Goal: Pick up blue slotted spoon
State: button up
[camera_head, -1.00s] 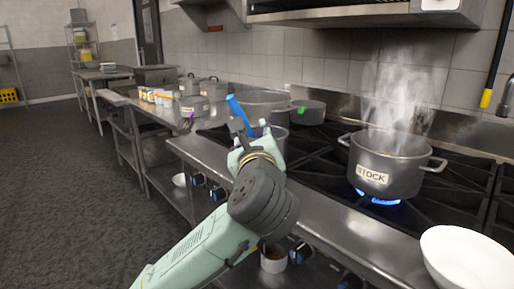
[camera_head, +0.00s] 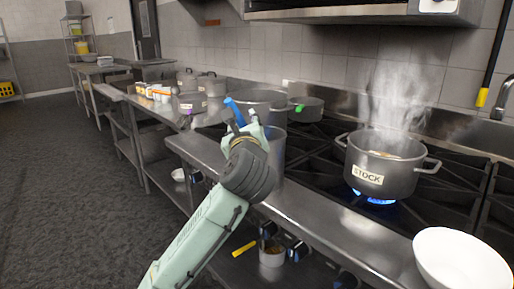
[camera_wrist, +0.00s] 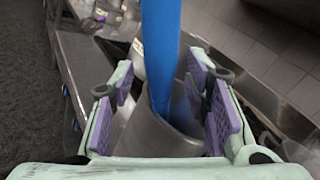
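The blue slotted spoon shows as a blue handle (camera_head: 234,111) rising beside my gripper (camera_head: 246,131) in the head view. In the wrist view the blue handle (camera_wrist: 161,45) stands between the two fingers of my gripper (camera_wrist: 165,100), with a gap visible on the left side. The fingers are apart, with purple pads facing the handle. The handle goes down into a tall grey metal container (camera_wrist: 150,138), which also shows in the head view (camera_head: 277,145) behind my gripper. The slotted end is hidden inside the container.
A steaming stock pot (camera_head: 381,168) sits over a blue flame on the stove. A white bowl (camera_head: 462,262) stands at the front right edge. A pan with a green mark (camera_head: 307,110) and other pots (camera_head: 212,84) stand behind. A lower shelf holds a yellow-handled utensil (camera_head: 244,248).

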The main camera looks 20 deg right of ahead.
grip_shut()
dwell(0.3)
jog(key=shift+r, duration=0.2)
